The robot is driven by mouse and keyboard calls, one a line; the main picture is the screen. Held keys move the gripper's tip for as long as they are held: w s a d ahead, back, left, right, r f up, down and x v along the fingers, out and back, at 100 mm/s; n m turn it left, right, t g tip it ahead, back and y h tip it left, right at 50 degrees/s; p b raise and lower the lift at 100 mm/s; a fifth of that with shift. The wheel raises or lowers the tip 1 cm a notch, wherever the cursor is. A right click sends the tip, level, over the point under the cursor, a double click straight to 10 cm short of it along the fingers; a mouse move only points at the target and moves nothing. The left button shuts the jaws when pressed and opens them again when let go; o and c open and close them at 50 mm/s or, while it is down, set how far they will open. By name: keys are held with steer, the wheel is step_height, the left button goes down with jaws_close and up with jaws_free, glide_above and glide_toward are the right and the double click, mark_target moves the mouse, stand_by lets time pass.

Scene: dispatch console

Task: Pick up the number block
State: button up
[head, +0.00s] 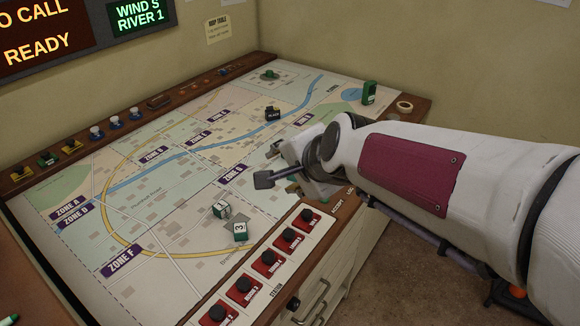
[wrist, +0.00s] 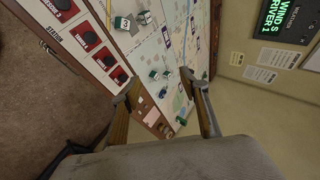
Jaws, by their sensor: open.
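A green and white block with a 3 on its face (head: 239,231) lies on the map table in the head view, just left of the red buttons. A second green and white block (head: 220,210) lies close behind it, its mark hard to read. Two small green and white blocks show at the top of the wrist view, one at left (wrist: 122,23) and one at right (wrist: 144,18); their numbers are unreadable. My gripper (head: 268,165) is open above the table, beyond and to the right of these blocks. In the wrist view its fingers (wrist: 160,80) are spread apart with nothing held.
A row of red buttons (head: 269,258) runs along the table's near right edge. A black piece (head: 272,114), a green block (head: 369,92) and a tape roll (head: 404,106) stand farther back. Levers and knobs (head: 97,132) line the far left edge. The map's left part is clear.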

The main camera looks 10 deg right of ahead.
steer(key=w+a+f+m+t+h, duration=0.15)
steer(key=w+f+m, duration=0.25)
steer(key=w+m, duration=0.5)
steer(key=w+f+m+t+h, duration=0.25)
steer(key=w+m, duration=0.45)
steer(key=w, duration=0.5)
steer(key=w+d+f+m+h, duration=0.1)
steer(key=f+m+h, duration=0.1)
steer(key=f+m, duration=0.3)
steer(key=w+d+f+m+g+h, duration=0.1)
steer(key=w+d+f+m+h, duration=0.1)
steer(key=f+m, duration=0.2)
steer(key=w+d+f+m+g+h, duration=0.1)
steer(key=d+f+m+h, duration=0.1)
steer(key=f+m, duration=0.3)
steer(key=shift+w+d+f+m, duration=0.1)
steer(key=shift+w+f+m, duration=0.1)
steer(key=shift+f, duration=0.75)
steer(key=shift+w+f+m, duration=0.1)
steer(key=shift+w+f, duration=0.05)
steer(key=shift+f, duration=0.8)
steer(key=shift+x, duration=1.25)
steer(key=shift+w+d, duration=0.1)
steer(key=shift+w, duration=0.05)
steer(key=shift+x, duration=2.5)
steer(key=shift+c, duration=0.3)
